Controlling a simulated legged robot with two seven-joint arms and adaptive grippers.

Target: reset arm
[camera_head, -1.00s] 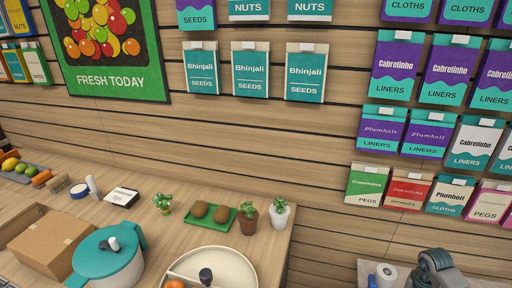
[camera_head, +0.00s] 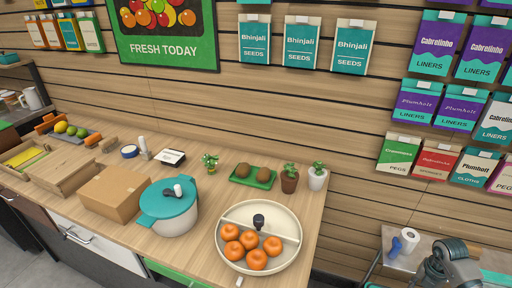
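Neither of my grippers can be made out in the head view. The task names no object. A wooden counter (camera_head: 330,182) runs across the lower left in front of a slatted wall. On it stands a white pot with a teal lid (camera_head: 165,200). A round, pale divided tray (camera_head: 290,220) is to the pot's right. It holds several oranges (camera_head: 256,260) and has a dark upright piece at its middle.
A cardboard box (camera_head: 112,195) sits left of the pot. A green tray (camera_head: 262,184) with two brown fruits and potted plants (camera_head: 289,178) stand behind. A grey jointed object (camera_head: 450,265) and white roll (camera_head: 408,239) are at lower right. Packets hang on the wall.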

